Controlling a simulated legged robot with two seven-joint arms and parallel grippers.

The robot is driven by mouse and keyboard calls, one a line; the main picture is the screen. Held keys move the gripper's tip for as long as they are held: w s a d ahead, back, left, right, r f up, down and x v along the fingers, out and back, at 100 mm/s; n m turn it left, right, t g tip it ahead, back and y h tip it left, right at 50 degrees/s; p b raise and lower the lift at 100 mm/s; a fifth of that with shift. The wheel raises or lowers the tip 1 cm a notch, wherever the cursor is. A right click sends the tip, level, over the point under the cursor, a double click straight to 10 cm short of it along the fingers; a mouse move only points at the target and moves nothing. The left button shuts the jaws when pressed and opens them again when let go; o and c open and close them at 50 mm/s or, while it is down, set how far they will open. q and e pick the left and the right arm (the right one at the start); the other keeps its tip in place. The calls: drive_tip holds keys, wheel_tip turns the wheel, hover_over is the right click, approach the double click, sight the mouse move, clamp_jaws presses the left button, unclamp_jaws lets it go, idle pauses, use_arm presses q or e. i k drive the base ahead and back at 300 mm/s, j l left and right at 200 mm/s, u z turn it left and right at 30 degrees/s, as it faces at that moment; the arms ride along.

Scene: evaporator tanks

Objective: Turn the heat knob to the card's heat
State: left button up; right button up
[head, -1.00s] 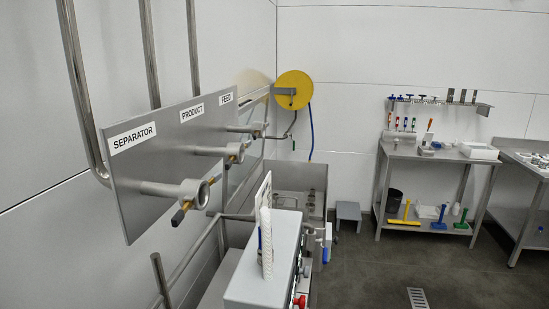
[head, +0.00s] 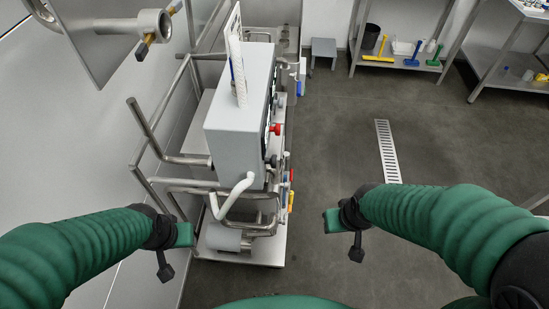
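The grey control box (head: 238,120) stands on a wheeled skid ahead, seen from its side and top. Its front panel faces right and is seen nearly edge-on, with a red knob (head: 275,129) and dark parts sticking out. I cannot tell which one is the heat knob or read its setting. A white card-like sheet (head: 236,62) stands upright on top of the box; its text is not readable. My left gripper (head: 176,250) is left of the skid, apart from it. My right gripper (head: 343,236) is over the floor, right of the skid, touching nothing.
Bent steel pipes (head: 150,130) run along the left of the skid. A wall panel with a valve (head: 150,22) hangs at upper left. A floor drain (head: 387,150) lies to the right. A steel shelf table (head: 400,62) and a small grey stool (head: 323,48) stand behind.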

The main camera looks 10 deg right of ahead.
sight(279, 102)
drive_tip(key=k+l, duration=0.1)
drive_tip(key=l, duration=0.25)
drive_tip(key=k+l+u, duration=0.1)
drive_tip(key=l, duration=0.3)
drive_tip(key=i+l+u, duration=0.15)
drive_tip(key=i+u, duration=0.2)
drive_tip(key=i+l+u, duration=0.3)
